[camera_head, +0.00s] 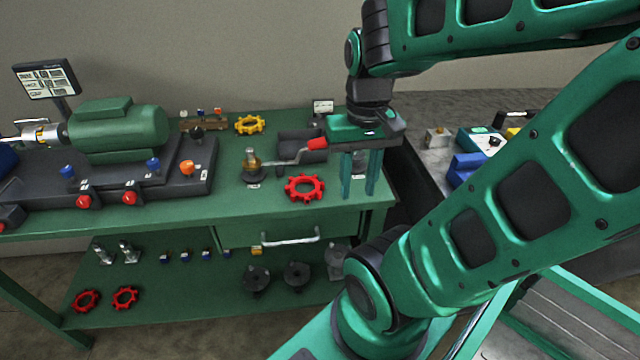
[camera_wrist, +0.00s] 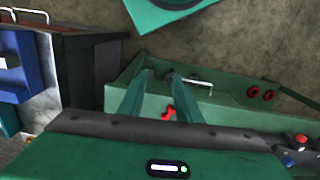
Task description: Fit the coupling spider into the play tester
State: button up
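A large red toothed ring (camera_head: 305,188), apparently a coupling spider, lies flat near the bench's front edge. A yellow one (camera_head: 250,124) lies at the bench's back. A small stand with a brass-coloured hub, a lever and a red grip (camera_head: 317,143) may be the play tester; I cannot be sure. My gripper (camera_head: 358,195) points down at the bench's right end, right of the red ring. Its two fingers are apart, with nothing visibly held. In the wrist view a small red piece (camera_wrist: 168,113) shows between the fingers (camera_wrist: 160,80); I cannot tell what it is.
A green motor on a dark base (camera_head: 120,130) fills the bench's left. A drawer handle (camera_head: 291,238) sticks out at the front. The lower shelf holds two smaller red rings (camera_head: 125,298) and dark hubs (camera_head: 297,275). A second table (camera_head: 437,155) with blue parts stands right.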

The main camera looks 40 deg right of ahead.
jog(key=shift+d, duration=0.25)
